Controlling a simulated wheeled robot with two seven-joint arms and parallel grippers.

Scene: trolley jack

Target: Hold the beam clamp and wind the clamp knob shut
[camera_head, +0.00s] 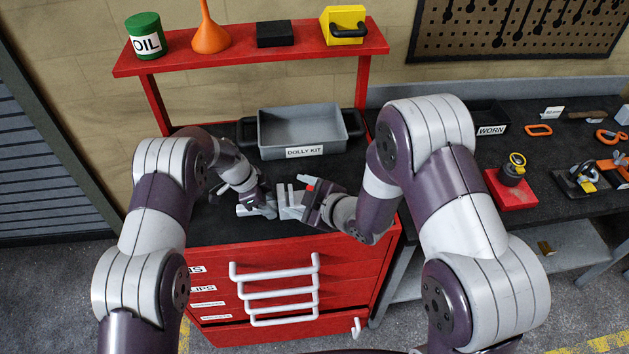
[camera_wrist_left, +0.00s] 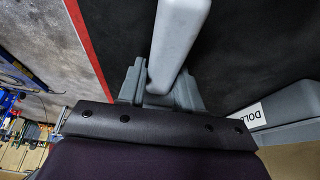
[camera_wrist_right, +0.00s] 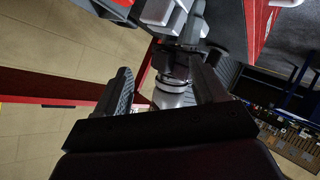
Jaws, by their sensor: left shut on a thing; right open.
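The beam clamp (camera_head: 290,203) is a light grey piece above the black top of the red cabinet, between my two grippers. My left gripper (camera_head: 268,206) is shut on it from the left. In the left wrist view, the clamp's pale bar (camera_wrist_left: 180,40) runs up from between the fingers (camera_wrist_left: 160,88). My right gripper (camera_head: 310,202) is open at the clamp's right side. In the right wrist view its fingers (camera_wrist_right: 163,88) are apart, with pale clamp parts (camera_wrist_right: 165,12) beyond them. I cannot clearly make out the clamp knob; fingers and wrist hide much of that side.
A grey tray (camera_head: 302,107) labelled DOLLY KIT stands behind the grippers. A red shelf (camera_head: 270,52) rises at the back, with an oil can (camera_head: 146,36) and an orange funnel (camera_head: 209,35). A side bench at the right holds a WORN bin (camera_head: 492,118) and small tools.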

